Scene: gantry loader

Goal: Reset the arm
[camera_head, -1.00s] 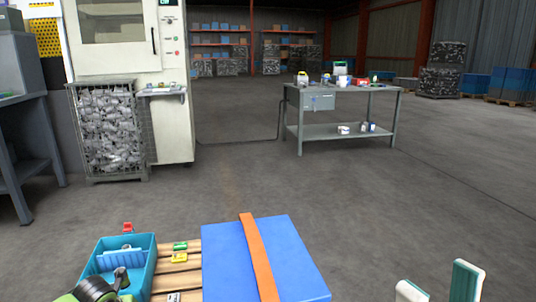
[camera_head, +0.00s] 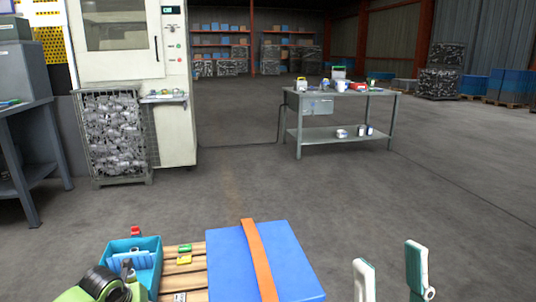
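My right gripper (camera_head: 391,272) is at the bottom right, its two pale fingers with green pads spread apart and nothing between them. It stands to the right of a blue box (camera_head: 233,262) and is apart from it. My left arm shows at the bottom left as a green and black part in front of a teal bin. The fingers of the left gripper are not visible.
The blue box with an orange strap (camera_head: 260,262) sits on a wooden pallet (camera_head: 183,279) beside the teal bin (camera_head: 150,245). A machine (camera_head: 175,95), a wire cage of metal parts (camera_head: 118,140) and a grey workbench (camera_head: 345,98) stand farther off. Open floor lies between.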

